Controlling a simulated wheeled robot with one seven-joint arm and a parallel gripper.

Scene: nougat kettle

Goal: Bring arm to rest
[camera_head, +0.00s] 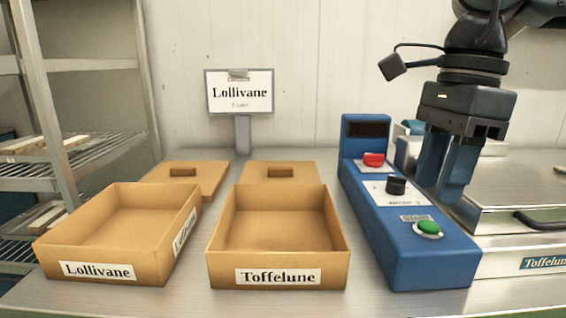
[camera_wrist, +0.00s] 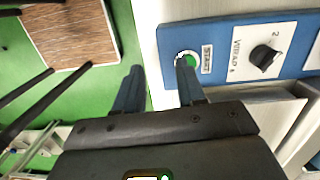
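My gripper (camera_head: 440,190) hangs pointing down at the right, in front of the steel machine and beside the blue control panel (camera_head: 405,235). Its two blue fingers are apart with nothing between them. It also shows in the wrist view (camera_wrist: 161,66), where one fingertip overlaps the green start button (camera_wrist: 190,60) in the picture; I cannot tell whether they touch. In the head view the green button (camera_head: 428,228) is clear of the fingers. The panel also has a black knob (camera_head: 396,186) and a red switch (camera_head: 373,160).
Open cardboard boxes labelled Lollivane (camera_head: 65,256) and Toffelune (camera_head: 278,262) stand empty on the counter, with lids (camera_head: 210,172) behind. A Lollivane sign (camera_head: 239,92) stands at the back. The steel machine (camera_head: 520,190) is at right, a wire shelf (camera_head: 95,155) at left.

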